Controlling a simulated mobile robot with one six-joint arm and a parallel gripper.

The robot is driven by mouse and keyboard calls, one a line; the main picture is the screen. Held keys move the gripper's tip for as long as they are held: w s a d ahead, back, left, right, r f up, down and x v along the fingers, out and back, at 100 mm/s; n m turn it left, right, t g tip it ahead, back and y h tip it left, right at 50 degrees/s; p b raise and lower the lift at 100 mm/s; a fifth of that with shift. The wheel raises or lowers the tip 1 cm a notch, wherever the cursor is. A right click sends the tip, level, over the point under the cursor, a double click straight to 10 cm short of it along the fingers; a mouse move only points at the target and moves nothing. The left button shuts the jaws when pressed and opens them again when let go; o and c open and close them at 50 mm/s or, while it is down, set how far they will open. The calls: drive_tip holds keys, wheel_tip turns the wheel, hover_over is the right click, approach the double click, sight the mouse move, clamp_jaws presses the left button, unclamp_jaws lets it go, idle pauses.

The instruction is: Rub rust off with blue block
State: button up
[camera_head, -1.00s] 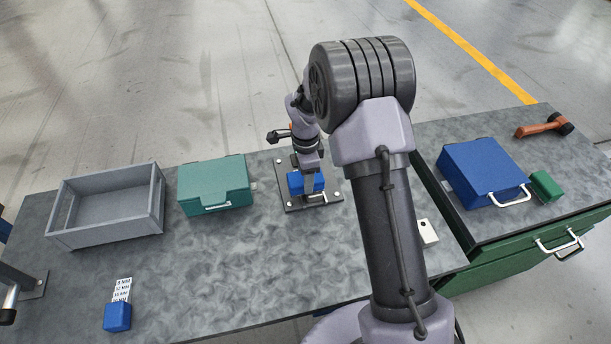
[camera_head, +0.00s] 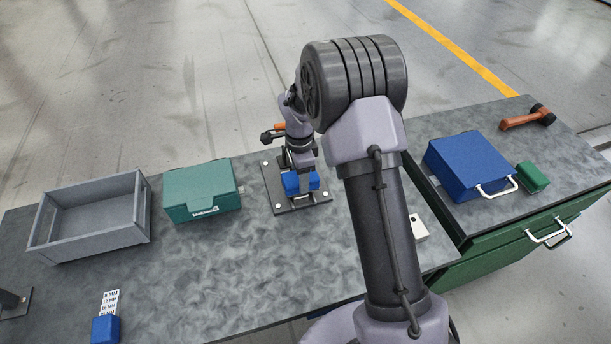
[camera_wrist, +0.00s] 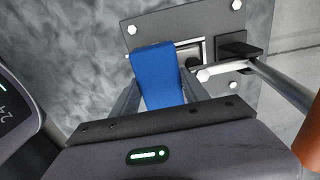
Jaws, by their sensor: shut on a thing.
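The blue block (camera_head: 292,184) is held in my gripper (camera_head: 303,180) at the dark bolted plate (camera_head: 270,185) near the back of the bench. In the wrist view the block (camera_wrist: 157,75) sits between the two fingers of my gripper (camera_wrist: 160,85), which is shut on it. The block's far end lies over the plate (camera_wrist: 160,22), beside a metal fitting (camera_wrist: 192,50). I cannot tell whether the block touches the fitting. No rust is clearly visible; the block and gripper hide part of the plate.
A grey open crate (camera_head: 95,245) and a teal case (camera_head: 202,190) stand to the left. A blue case (camera_head: 465,165), a green block (camera_head: 532,177) and a hammer (camera_head: 527,118) lie right. Another blue block (camera_head: 105,330) is at front left. A lever (camera_wrist: 280,82) rises beside the plate.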

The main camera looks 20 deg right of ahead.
drive_tip(key=shift+s+a+f, duration=0.1)
drive_tip(key=shift+a+f, duration=0.05)
drive_tip(key=shift+a, duration=0.4)
drive_tip(key=shift+s+a+f, duration=0.1)
drive_tip(key=shift+a, duration=0.45)
drive_tip(key=shift+c, duration=0.7)
drive_tip(key=shift+w+r+p, duration=0.15)
drive_tip(key=shift+r+p, duration=1.6)
drive_tip(key=shift+r, duration=1.35)
wheel_tip(320, 180, up, 3)
drive_tip(key=shift+r+p, duration=0.1)
drive_tip(key=shift+p, duration=0.9)
